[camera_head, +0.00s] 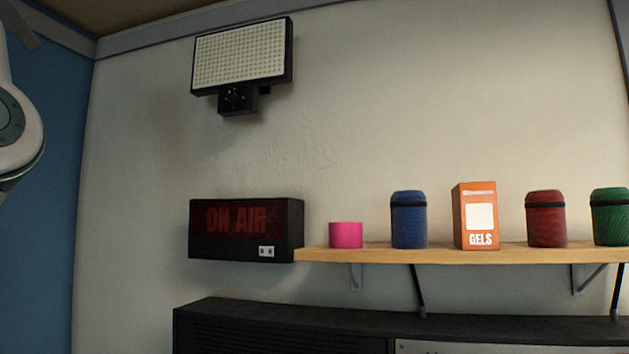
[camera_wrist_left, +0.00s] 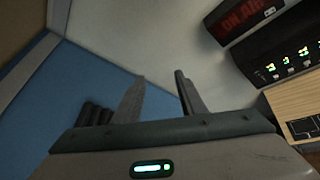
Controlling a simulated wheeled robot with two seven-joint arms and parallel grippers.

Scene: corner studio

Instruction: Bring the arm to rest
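My left arm shows at the left edge of the head view as a pale rounded link, in front of the blue wall; its fingers are not visible there. In the left wrist view my left gripper (camera_wrist_left: 161,78) has its two dark fingers apart, with nothing between them. It is over the blue wall area and clear of the shelf things. My right gripper is in neither view.
A wooden shelf (camera_head: 375,255) holds a pink roll (camera_head: 346,235), blue (camera_head: 408,222), red (camera_head: 546,222) and green (camera_head: 611,220) cylinders and an orange GELS box (camera_head: 461,230). An ON AIR sign (camera_head: 246,230) and light panel (camera_head: 241,55) are left. Dark equipment (camera_head: 290,325) stands below.

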